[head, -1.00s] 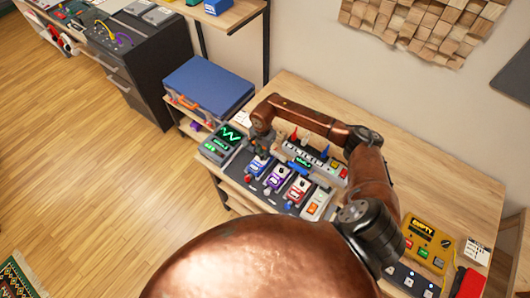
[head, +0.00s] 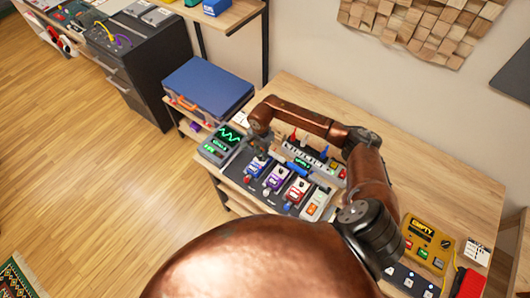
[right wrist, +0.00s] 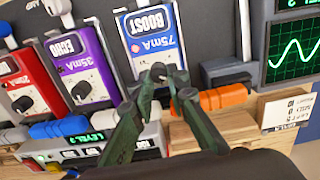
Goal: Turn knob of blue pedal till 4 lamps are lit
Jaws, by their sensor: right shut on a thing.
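The blue pedal (right wrist: 155,40), marked BOOST and 75mA, is on the dark pedal board; in the head view the blue pedal (head: 256,168) is the leftmost pedal. Its small dark knob (right wrist: 158,70) sits between the fingertips of my right gripper (right wrist: 165,82), which is shut on it. In the head view my right gripper (head: 261,150) reaches down over this pedal and partly hides it. A panel with green text (right wrist: 85,138), reading LEVEL and a digit that looks like 2, stands behind the pedals. I cannot tell how many lamps are lit. My left gripper is out of view.
A purple pedal (right wrist: 80,65) and a red pedal (right wrist: 25,85) stand beside the blue one. A screen with a green wave (right wrist: 292,45) is on its other side. A yellow box marked EMPTY (head: 426,240) is at the table's right. The table behind my right arm is clear.

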